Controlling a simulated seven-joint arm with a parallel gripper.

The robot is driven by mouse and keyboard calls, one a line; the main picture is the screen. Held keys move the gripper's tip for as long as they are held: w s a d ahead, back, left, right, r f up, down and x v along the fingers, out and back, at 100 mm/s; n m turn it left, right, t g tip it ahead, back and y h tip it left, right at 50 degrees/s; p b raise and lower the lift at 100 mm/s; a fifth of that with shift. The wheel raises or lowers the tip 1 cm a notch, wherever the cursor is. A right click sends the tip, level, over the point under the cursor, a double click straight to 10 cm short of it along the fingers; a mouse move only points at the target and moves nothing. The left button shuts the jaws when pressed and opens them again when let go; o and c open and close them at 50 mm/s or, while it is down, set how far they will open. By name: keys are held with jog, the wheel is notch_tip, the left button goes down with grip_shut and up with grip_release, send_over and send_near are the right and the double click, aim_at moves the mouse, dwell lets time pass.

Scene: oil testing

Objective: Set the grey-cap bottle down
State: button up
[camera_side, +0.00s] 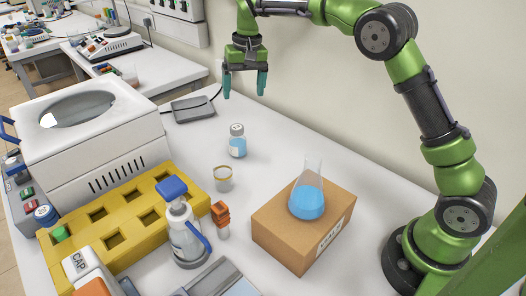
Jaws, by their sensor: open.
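The grey-cap bottle (237,141) is a small clear bottle with blue liquid and a grey cap. It stands upright on the white table, near the middle of the side view. My gripper (245,84) is above and slightly behind it in the picture, pointing down. Its two teal fingers are spread apart with nothing between them. The fingertips are clear of the bottle's cap.
A flask of blue liquid (307,201) stands on a cardboard box (268,236). A small glass beaker (223,179), a white dispenser bottle (183,236) and a yellow rack (146,187) are nearer the front. A grey tray (193,108) lies behind left. A white machine (75,150) stands left.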

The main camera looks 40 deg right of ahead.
jog(key=s+a+r+t+y, duration=0.15)
jog(key=s+r, duration=0.25)
jog(key=s, duration=0.7)
jog(key=s+r+t, duration=0.3)
jog(key=s+r, duration=0.1)
jog(key=s, duration=0.6)
jog(key=s+f+n+t, duration=0.1)
jog(key=s+f, duration=0.3)
jog(key=s, duration=0.5)
jog(key=shift+a+f+t, duration=0.15)
jog(key=shift+f+t, duration=0.05)
jog(key=shift+t, duration=0.15)
